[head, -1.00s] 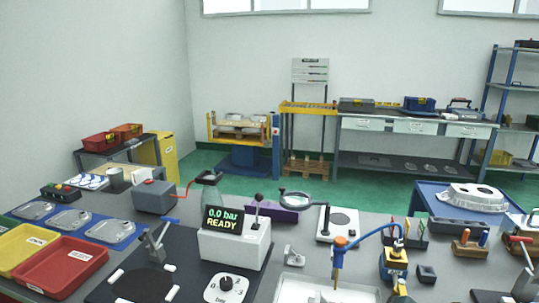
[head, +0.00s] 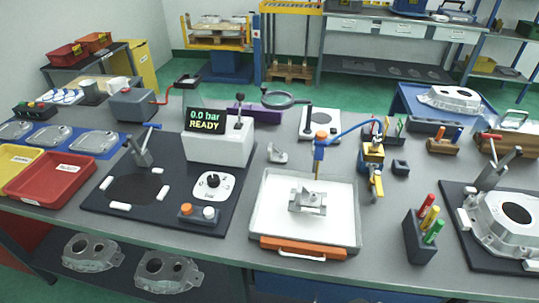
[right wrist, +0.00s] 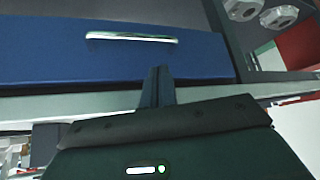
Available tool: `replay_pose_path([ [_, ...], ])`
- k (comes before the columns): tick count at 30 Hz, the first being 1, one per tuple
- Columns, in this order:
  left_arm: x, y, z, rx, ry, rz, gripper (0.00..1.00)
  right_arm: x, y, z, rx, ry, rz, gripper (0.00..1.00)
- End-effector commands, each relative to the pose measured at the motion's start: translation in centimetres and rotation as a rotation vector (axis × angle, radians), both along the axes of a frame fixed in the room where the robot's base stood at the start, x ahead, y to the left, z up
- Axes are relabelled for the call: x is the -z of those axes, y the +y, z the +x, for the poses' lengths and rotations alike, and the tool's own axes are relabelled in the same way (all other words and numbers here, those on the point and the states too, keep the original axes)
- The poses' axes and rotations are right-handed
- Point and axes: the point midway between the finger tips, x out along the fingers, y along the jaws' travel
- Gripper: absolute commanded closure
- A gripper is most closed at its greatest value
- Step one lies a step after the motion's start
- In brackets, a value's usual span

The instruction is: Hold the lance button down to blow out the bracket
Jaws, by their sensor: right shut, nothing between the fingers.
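The bracket (head: 308,198), a small grey casting, lies in a white tray (head: 270,225) with an orange front edge, in the head view. The lance (head: 319,146), blue and orange with a thin nozzle and a blue hose, stands upright above the tray's back part, behind the bracket. Its button is too small to make out. My right gripper (right wrist: 157,85) shows only in the right wrist view, shut and empty, in front of a blue drawer front; neither the lance nor the bracket shows there. My left gripper is not in view.
Left of the tray stands a black mat with a white box (head: 218,148) reading "0.0 bar READY". A pen holder (head: 418,240) and a large casting (head: 502,220) stand to the right. A magnifier (head: 278,98) rises behind. The drawer (right wrist: 60,65) has a metal handle.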

Motion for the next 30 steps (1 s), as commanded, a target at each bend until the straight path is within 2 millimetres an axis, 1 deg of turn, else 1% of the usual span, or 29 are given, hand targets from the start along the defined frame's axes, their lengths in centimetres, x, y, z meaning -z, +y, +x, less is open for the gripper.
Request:
replay_pose_path([
  [1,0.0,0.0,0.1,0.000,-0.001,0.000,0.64,1.1,0.5,0.1,-0.008,-0.039,0.016,1.00],
  [3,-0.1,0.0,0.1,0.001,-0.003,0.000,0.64,2.0,1.1,0.3,-0.016,-0.105,0.039,1.00],
  [8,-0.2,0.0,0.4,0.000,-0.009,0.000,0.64,3.1,2.0,0.5,-0.027,-0.210,0.077,1.00],
  [13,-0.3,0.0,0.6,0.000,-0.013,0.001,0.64,3.3,2.3,0.6,-0.031,-0.247,0.090,1.00],
  [30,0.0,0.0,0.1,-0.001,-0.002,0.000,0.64,3.2,2.3,0.6,-0.031,-0.248,0.090,1.00],
])
